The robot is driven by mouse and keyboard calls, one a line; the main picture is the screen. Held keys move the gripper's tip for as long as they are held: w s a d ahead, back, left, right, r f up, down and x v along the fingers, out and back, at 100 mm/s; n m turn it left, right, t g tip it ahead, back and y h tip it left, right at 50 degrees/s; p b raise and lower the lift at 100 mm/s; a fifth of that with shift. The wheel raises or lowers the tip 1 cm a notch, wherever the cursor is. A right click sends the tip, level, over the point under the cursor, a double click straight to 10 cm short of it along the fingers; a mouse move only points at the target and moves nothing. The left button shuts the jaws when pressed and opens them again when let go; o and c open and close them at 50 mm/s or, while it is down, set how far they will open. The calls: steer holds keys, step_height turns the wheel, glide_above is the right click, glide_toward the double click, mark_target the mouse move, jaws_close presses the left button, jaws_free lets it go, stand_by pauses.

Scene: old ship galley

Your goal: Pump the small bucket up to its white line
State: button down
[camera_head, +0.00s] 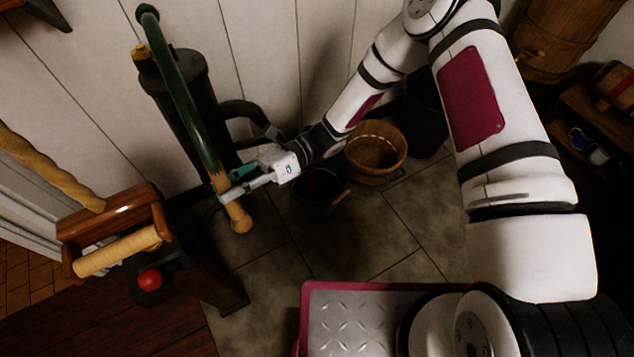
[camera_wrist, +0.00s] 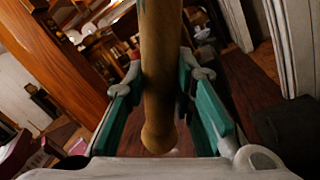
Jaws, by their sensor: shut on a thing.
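The pump (camera_head: 185,95) is a black upright cylinder with a curved spout (camera_head: 245,110) on its right. Its green lever (camera_head: 185,90) slopes from the top down to a wooden grip (camera_head: 238,217) low in front. My gripper (camera_head: 228,188) is shut on this grip, which also shows between the fingers in the wrist view (camera_wrist: 158,60). A dark bucket (camera_head: 318,190) stands on the floor below my wrist, partly hidden. A wooden bucket (camera_head: 376,165) beside it has a pale dashed line inside near the rim. I cannot make out a water level in either.
A wooden roller stand (camera_head: 115,215) with a red ball-shaped knob (camera_head: 150,280) is at the left. A dark container (camera_head: 424,115) stands behind the wooden bucket. A barrel (camera_head: 560,35) and shelf are at the right. Tiled floor (camera_head: 370,225) is clear in the middle.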

steer(key=s+d+r+m+p, duration=0.2)
steer(key=s+r+m+p, duration=0.1)
steer(key=r+p, duration=0.4)
steer(key=shift+s+r+m+y+p, duration=0.35)
steer(key=shift+r+m, duration=0.25)
steer(key=shift+r, duration=0.3)
steer(key=shift+d, duration=0.1)
step_height(320, 180, up, 9)
steer(key=m+p, duration=0.4)
steer(key=p, duration=0.1)
steer(key=shift+s+d+t+y+p, duration=0.2)
steer(key=shift+s+t+y+p, duration=0.1)
steer(key=shift+y+p, duration=0.05)
steer(key=shift+r, duration=0.1)
